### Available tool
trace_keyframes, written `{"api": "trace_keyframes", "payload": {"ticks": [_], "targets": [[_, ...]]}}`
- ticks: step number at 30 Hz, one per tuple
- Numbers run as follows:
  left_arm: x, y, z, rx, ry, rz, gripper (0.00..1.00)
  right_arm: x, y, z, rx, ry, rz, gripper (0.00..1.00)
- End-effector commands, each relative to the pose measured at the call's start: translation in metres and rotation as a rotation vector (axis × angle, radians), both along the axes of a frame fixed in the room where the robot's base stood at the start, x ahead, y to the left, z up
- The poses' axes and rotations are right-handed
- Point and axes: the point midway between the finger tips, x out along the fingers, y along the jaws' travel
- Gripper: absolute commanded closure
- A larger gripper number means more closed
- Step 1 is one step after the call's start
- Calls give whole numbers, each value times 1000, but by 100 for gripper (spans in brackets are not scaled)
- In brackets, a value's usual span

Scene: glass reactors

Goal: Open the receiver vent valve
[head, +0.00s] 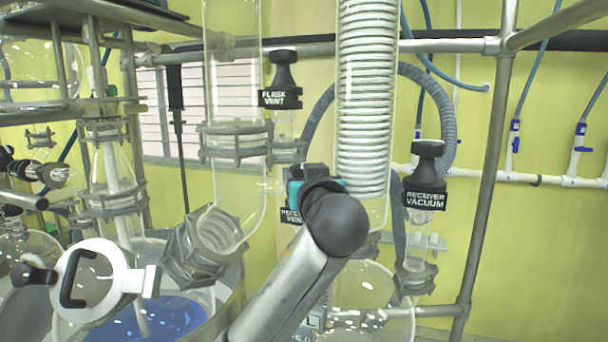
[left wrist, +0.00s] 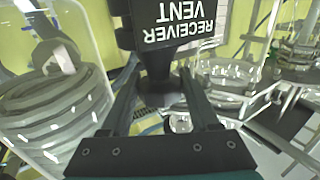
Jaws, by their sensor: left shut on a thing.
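The receiver vent valve shows in the left wrist view as a black knob (left wrist: 158,88) with a block labelled RECEIVER VENT (left wrist: 180,22). In the head view only a part of its label (head: 291,215) shows; my left wrist hides the rest. My left gripper (left wrist: 158,97) has one finger on each side of the knob and is shut on it. How far the valve is turned cannot be told. My right gripper is not in view.
The flask vent valve (head: 281,82) stands up and left of my wrist, and the receiver vacuum valve (head: 425,175) to the right. A glass coil condenser (head: 365,90) rises close behind. A glass receiver (head: 372,290) is below. A metal frame post (head: 487,170) stands at right.

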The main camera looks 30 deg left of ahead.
Motion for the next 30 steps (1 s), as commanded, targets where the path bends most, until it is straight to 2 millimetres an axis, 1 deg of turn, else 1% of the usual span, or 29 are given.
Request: {"api": "trace_keyframes", "payload": {"ticks": [7,18,19,22,30], "targets": [[1,0,-1,2,4,40,94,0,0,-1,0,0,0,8],[0,0,-1,2,5,43,94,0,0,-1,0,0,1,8],[0,0,-1,2,5,43,36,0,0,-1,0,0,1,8],[0,0,-1,2,3,43,26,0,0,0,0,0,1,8],[0,-1,-1,1,1,42,26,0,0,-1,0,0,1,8]]}}
